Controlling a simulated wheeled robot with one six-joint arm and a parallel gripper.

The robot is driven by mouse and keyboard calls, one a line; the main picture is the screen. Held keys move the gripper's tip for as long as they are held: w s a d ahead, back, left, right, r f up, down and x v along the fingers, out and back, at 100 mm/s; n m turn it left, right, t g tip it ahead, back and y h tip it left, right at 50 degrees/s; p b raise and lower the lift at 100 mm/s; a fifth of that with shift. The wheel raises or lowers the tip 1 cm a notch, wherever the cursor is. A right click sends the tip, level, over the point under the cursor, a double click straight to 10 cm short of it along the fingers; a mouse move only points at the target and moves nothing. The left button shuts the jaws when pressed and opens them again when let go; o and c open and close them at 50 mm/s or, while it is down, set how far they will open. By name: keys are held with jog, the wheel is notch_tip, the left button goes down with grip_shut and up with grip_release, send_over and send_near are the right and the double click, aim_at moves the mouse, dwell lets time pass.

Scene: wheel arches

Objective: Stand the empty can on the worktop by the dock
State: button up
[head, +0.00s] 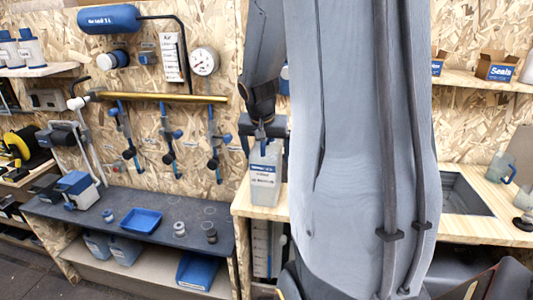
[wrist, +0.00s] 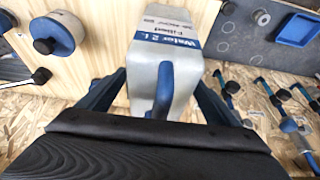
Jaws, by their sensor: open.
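The can (head: 264,178) is a pale translucent container with a blue and white label. It looks upright at the left end of the light wooden worktop (head: 243,203), and its base appears to rest there. My gripper (head: 263,133) is at the can's top. In the wrist view the can (wrist: 180,22) reads "Water 2 L" and lies between my two fingers, which are spread with visible gaps beside it. A blue strip, perhaps its handle, runs toward my palm. The can's base is hidden in the wrist view. I cannot tell which part is the dock.
A lower dark bench (head: 100,225) at left holds a blue tray (head: 141,220) and several small parts. Blue-handled tools hang under a brass pipe (head: 160,97). A dark recess (head: 465,195) is set into the worktop at right. My arm hides the worktop's middle.

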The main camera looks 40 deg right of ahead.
jog(key=shift+r, duration=0.1)
jog(key=b+v, duration=0.2)
jog(key=v, duration=1)
dwell(0.4)
